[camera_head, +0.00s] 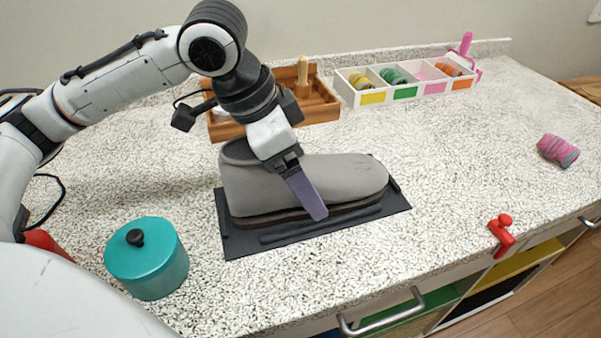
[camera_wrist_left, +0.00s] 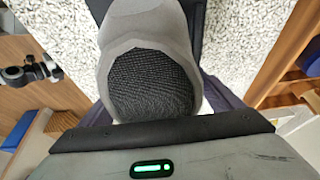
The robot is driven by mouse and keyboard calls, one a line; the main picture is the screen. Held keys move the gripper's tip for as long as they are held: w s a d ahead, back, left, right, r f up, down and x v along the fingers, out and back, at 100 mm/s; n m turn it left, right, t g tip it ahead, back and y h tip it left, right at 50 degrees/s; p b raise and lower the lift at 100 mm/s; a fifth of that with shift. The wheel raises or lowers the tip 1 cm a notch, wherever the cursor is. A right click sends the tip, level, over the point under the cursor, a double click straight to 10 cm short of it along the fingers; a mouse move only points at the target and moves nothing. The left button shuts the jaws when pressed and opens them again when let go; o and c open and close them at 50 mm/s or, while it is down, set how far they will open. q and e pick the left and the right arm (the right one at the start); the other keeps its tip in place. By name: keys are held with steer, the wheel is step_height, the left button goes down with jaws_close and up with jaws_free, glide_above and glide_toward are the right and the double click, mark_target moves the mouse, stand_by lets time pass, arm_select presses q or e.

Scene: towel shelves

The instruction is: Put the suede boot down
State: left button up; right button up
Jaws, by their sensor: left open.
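The grey suede boot (camera_head: 345,176) rests on its sole on a dark mat (camera_head: 238,243) on the counter, toe to the right. My left gripper (camera_head: 306,192) is above and in front of the boot's middle. One purple-grey finger hangs along the boot's near side; the other finger is hidden behind the boot. The left gripper is open, and I cannot tell whether it touches the boot. In the left wrist view the boot (camera_wrist_left: 143,25) lies straight ahead, its dark-lined opening towards the camera. My right gripper is not in view.
A teal lidded pot (camera_head: 148,262) stands at front left. Behind the boot are a wooden tray (camera_head: 322,108) and a white divided box (camera_head: 352,98) of coloured rolls. A pink roll (camera_head: 557,150) and a red clamp (camera_head: 501,232) are at right.

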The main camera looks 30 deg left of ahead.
arm_select(q)
steer(key=p+v, duration=0.2)
steer(key=v, duration=0.9)
steer(key=shift+r, duration=0.15)
steer(key=shift+s+a+r, duration=0.1)
steer(key=shift+r, duration=0.25)
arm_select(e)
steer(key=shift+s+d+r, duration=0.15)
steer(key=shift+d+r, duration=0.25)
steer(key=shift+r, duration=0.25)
